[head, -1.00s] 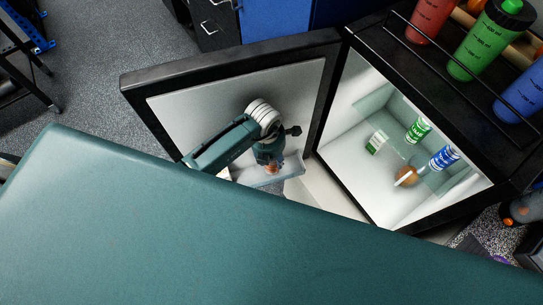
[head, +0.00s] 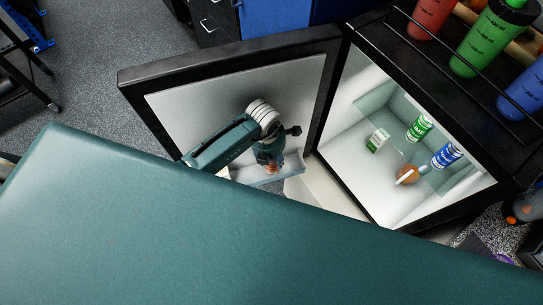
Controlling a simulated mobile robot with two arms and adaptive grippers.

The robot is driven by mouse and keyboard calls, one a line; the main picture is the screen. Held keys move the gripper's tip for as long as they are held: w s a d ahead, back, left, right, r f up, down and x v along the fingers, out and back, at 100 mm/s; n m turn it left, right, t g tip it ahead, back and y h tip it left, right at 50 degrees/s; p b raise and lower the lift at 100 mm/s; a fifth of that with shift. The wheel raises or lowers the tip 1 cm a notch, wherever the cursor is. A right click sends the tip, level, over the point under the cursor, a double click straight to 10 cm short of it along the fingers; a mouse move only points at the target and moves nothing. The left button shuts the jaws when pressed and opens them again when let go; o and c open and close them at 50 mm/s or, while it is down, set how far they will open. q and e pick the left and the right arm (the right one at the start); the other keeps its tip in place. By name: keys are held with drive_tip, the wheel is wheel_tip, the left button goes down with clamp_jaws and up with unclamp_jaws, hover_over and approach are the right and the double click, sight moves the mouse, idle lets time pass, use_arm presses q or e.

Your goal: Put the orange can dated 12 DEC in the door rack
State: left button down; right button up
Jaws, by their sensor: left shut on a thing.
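My left gripper (head: 270,158) reaches down in front of the open fridge door (head: 205,101), over the door rack (head: 279,182). The left gripper is shut on a small orange thing, seemingly the orange can (head: 272,169), mostly hidden by the fingers. The can is at or just inside the rack; whether it touches the rack's floor I cannot tell. Its date is not readable. My right gripper is not in view.
The open fridge (head: 357,160) holds a green can (head: 419,127), a blue can (head: 446,156), a small green-and-white carton (head: 377,140) and a round orange-brown item (head: 407,175). Bottles, one of them green (head: 486,40), stand on top behind a rail. A large green surface (head: 200,235) fills the foreground.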

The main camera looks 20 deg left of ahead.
use_arm(q)
drive_tip(key=c, duration=1.2)
unclamp_jaws()
drive_tip(key=shift+o, duration=1.3)
wheel_tip(320, 180, up, 12)
drive_tip(key=s, duration=0.1)
drive_tip(key=shift+a, duration=0.3)
